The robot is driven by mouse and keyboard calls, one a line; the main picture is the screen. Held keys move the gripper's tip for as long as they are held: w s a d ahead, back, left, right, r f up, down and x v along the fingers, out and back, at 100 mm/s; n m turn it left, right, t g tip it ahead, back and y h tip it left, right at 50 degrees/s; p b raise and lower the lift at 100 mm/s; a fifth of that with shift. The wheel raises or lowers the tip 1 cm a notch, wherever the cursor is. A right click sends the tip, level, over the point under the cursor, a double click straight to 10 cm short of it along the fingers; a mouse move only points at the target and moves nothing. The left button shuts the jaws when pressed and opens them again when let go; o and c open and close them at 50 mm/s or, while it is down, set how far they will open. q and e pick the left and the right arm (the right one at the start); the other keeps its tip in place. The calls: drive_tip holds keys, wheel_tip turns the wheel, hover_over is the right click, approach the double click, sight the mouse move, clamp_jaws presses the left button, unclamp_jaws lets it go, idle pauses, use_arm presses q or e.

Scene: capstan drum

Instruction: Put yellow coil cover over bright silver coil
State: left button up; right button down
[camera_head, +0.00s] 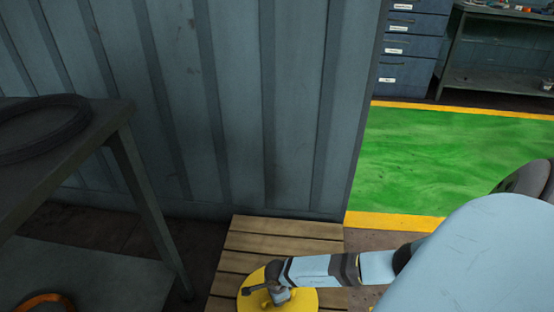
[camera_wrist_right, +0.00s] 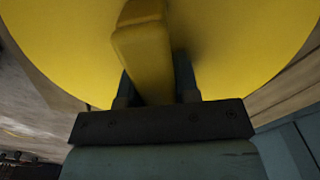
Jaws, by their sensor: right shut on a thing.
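The yellow coil cover (camera_head: 305,299) is a round disc with a raised handle, at the bottom middle of the head view, above or on a wooden pallet. It fills the top of the right wrist view (camera_wrist_right: 235,50). My right gripper (camera_head: 265,292) is shut on the cover's handle (camera_wrist_right: 145,50), which sits between the two fingers in the right wrist view. Whether the cover touches what is under it, I cannot tell. No bright silver coil shows; the cover may hide what is below it. My left gripper is not in view.
The wooden pallet (camera_head: 280,244) stands against a grey-blue corrugated wall (camera_head: 240,110). A dark metal table (camera_head: 105,130) at left carries a black coil (camera_head: 40,125). An orange ring (camera_head: 45,300) lies at bottom left. Green floor (camera_head: 450,165) lies open at right, before cabinets (camera_head: 405,60).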

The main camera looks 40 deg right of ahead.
drive_tip(key=c, duration=0.8)
unclamp_jaws()
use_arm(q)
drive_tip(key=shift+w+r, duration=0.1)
use_arm(e)
wheel_tip(320, 180, up, 2)
drive_tip(key=shift+r+p, duration=0.2)
drive_tip(key=shift+p, duration=0.65)
wheel_tip(320, 180, up, 6)
drive_tip(key=p, duration=0.3)
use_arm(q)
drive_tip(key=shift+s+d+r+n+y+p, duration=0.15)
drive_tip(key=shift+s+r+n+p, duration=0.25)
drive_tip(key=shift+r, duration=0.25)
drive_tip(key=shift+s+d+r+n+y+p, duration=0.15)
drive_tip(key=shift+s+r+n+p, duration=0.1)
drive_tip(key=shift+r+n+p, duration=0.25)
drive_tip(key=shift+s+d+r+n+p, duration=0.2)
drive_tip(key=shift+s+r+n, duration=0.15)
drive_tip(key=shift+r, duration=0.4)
use_arm(e)
drive_tip(key=shift+r, duration=2.7)
drive_tip(key=shift+s, duration=0.1)
